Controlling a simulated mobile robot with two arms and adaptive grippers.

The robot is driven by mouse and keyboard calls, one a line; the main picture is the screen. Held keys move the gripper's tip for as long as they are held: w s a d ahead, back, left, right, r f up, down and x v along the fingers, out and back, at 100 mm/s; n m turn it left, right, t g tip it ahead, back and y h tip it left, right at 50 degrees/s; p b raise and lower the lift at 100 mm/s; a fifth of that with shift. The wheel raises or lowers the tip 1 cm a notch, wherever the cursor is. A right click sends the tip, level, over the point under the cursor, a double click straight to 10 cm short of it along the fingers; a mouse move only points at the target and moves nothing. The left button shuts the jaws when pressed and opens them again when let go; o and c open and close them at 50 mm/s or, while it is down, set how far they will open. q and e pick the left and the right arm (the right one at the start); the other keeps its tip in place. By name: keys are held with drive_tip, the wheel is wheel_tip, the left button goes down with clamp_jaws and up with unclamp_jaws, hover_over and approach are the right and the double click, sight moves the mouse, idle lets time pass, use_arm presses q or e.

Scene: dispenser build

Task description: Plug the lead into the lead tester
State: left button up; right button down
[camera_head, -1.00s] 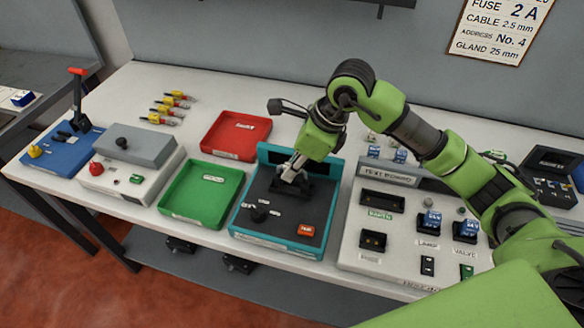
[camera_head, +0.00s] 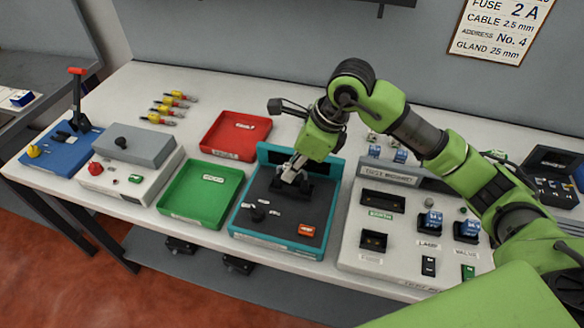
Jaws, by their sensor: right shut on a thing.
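I cannot tell whether the plug is seated. My left gripper is not in view.
A green tray (camera_head: 190,213) and a red tray (camera_head: 234,155) lie left of the tester. A white test panel (camera_head: 400,262) stands close on the right. A grey-lidded box (camera_head: 130,145) and blue lever press (camera_head: 62,155) stand left.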

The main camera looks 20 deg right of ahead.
drive_tip(key=shift+f+b, duration=0.25)
drive_tip(key=shift+b, duration=0.1)
idle(0.6)
drive_tip(key=c, duration=2)
unclamp_jaws()
drive_tip(key=shift+c, duration=0.2)
drive_tip(key=o, duration=0.4)
drive_tip(key=shift+c, duration=0.2)
drive_tip(key=shift+r, duration=0.15)
drive_tip(key=shift+r+p, duration=1.85)
drive_tip(key=shift+r, duration=1.55)
